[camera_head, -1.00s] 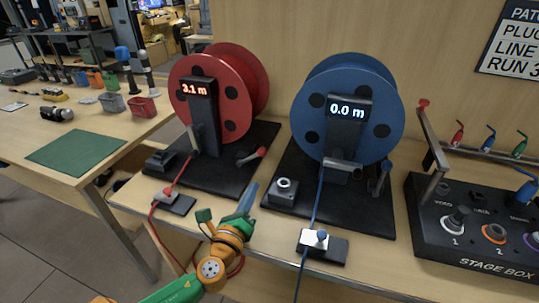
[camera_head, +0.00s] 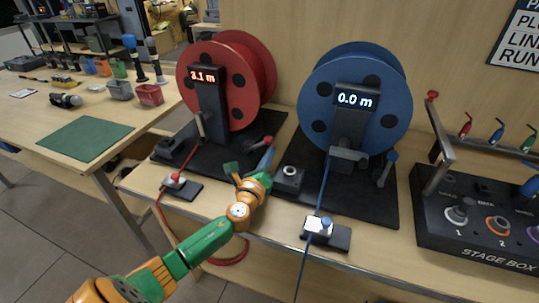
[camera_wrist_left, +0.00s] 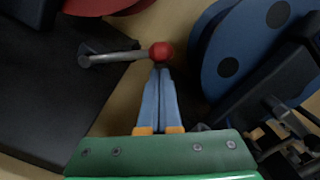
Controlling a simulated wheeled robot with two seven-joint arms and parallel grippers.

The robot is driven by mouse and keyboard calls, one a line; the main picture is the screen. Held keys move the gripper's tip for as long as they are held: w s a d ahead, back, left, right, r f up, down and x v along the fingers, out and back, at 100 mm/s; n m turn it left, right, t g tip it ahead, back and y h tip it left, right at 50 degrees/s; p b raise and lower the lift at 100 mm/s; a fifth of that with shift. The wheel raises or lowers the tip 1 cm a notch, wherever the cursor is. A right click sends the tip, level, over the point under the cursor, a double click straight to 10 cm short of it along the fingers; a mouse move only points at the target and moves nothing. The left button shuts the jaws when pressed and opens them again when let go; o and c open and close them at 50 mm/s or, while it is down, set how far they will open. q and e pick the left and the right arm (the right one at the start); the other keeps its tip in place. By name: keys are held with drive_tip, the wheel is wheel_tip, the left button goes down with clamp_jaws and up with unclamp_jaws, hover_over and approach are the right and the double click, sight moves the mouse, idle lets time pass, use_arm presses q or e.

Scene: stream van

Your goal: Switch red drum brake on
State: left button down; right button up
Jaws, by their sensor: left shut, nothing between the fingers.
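The red drum (camera_head: 236,95) stands on a black base, its display reading 3.1 m. A metal lever with a red ball knob lies at the right of this base; its knob (camera_head: 268,140) points toward the blue drum. In the left wrist view the knob (camera_wrist_left: 161,51) and the lever's rod (camera_wrist_left: 115,57) lie almost flat across the picture. My left gripper (camera_head: 269,153) is shut and empty. In the left wrist view its fingertips (camera_wrist_left: 161,68) are right at the knob; I cannot tell whether they touch it. My right gripper is not in view.
The blue drum (camera_head: 350,60), reading 0.0 m, stands close on the right with a round-button box (camera_head: 289,178) at its base's near left corner. A red cable plug (camera_head: 174,180) lies at the bench's front. The stage box (camera_head: 480,225) is at the far right.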

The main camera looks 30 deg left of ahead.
use_arm(q)
drive_tip(key=shift+w, duration=0.15)
drive_tip(key=shift+r, duration=0.15)
drive_tip(key=shift+a+r+n, duration=0.15)
drive_tip(key=shift+r+n, duration=0.05)
drive_tip(key=shift+n, duration=0.2)
drive_tip(key=shift+r+p, duration=0.15)
drive_tip(key=shift+p, duration=0.15)
drive_tip(key=shift+s+a+r+n+p, duration=0.1)
drive_tip(key=shift+a+r+n+p, duration=0.2)
drive_tip(key=shift+n, duration=0.25)
drive_tip(key=shift+s+a+r+n+p, duration=0.1)
drive_tip(key=shift+a+r+n+p, duration=0.1)
drive_tip(key=shift+r+n, duration=0.3)
drive_tip(key=s+a+r+n+p, duration=0.1)
drive_tip(key=a+r+n+p, duration=0.2)
drive_tip(key=a+n, duration=0.2)
drive_tip(key=shift+s+a+n, duration=0.15)
drive_tip(key=shift+n, duration=1.3)
